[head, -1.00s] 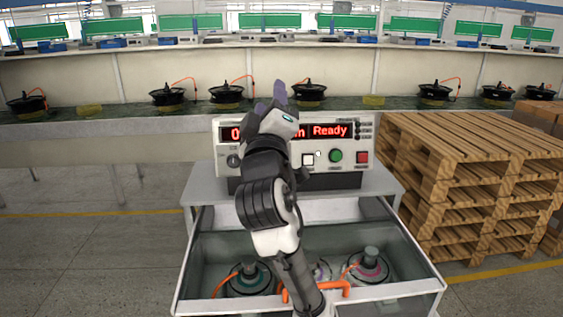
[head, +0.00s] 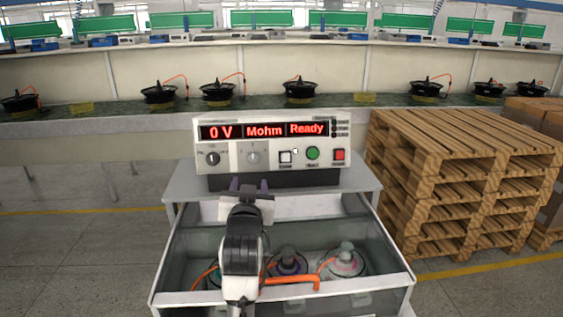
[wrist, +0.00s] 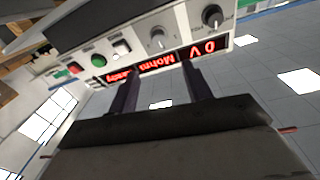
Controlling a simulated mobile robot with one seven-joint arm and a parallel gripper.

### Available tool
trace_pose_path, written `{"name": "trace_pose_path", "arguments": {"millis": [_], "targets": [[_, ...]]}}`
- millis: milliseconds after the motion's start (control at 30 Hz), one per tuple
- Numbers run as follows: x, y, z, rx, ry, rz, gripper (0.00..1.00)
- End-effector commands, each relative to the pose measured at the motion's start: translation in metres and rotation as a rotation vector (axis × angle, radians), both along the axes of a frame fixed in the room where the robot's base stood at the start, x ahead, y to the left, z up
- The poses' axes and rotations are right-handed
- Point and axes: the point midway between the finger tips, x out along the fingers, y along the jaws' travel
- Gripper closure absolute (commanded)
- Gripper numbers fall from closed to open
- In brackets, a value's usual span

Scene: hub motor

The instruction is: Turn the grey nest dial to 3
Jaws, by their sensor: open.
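The grey dial (head: 254,157) is on the front panel of the tester (head: 320,158), right of a dark dial (head: 213,158). In the wrist view the grey dial (wrist: 158,38) appears upside down, beyond the fingertips; its setting is too small to read. My gripper (head: 249,185) is open and empty, just below the panel in the head view and apart from the dial. In the wrist view both fingers of my gripper (wrist: 160,80) point toward the panel, with the red display between and beyond them.
The display (head: 265,130) reads 0 V, Mohm, Ready. White, green and red buttons (head: 312,153) sit right of the dials. Below, an open drawer (head: 165,275) holds motors (head: 343,262) with orange cables. Wooden pallets (head: 455,185) stand at right. Floor at left is clear.

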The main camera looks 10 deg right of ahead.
Motion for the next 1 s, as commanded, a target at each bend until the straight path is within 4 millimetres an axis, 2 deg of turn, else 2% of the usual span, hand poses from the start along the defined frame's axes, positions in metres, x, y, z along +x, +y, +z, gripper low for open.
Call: {"name": "trace_pose_path", "arguments": {"millis": [133,233,700,833,1000], "targets": [[0.005,0.002,-0.002,0.011,0.005,0.002,0.51],[0.016,0.001,-0.001,0.011,0.006,0.001,0.51],[0.107,-0.005,0.000,0.010,0.006,0.001,0.51],[0.124,-0.006,0.000,0.011,0.004,0.001,0.51],[0.136,-0.008,-0.001,0.010,0.003,0.001,0.51]]}}
